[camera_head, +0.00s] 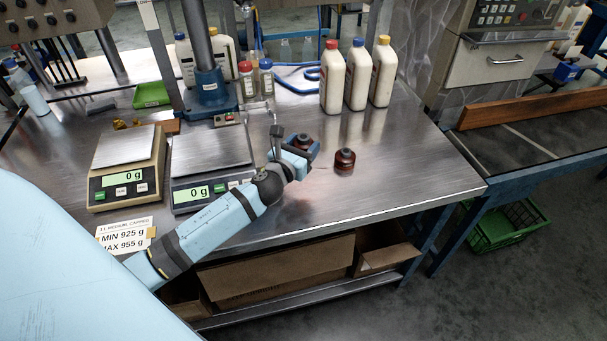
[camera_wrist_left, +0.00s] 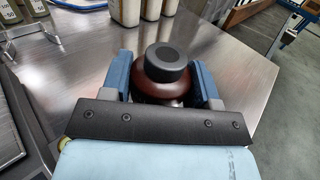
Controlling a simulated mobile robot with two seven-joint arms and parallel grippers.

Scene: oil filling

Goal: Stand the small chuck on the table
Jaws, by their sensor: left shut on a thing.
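Two reddish-brown chucks with dark tops are at the middle of the steel table (camera_head: 400,190). One chuck (camera_head: 303,141) is between the blue fingers of my left gripper (camera_head: 300,148); I take it to be the small chuck. In the left wrist view this chuck (camera_wrist_left: 167,64) shows its black cap facing up, with a finger of the gripper (camera_wrist_left: 166,78) on each side. I cannot tell whether its base touches the table. The other chuck (camera_head: 344,161) stands upright on the table just to the right, apart from the gripper. My right gripper is not in view.
Several white bottles (camera_head: 356,75) with coloured caps stand behind. Two scales (camera_head: 128,166) (camera_head: 212,150) reading 0 g are at the left, with a blue-based post (camera_head: 209,88) behind. The table's front right is clear up to its edge.

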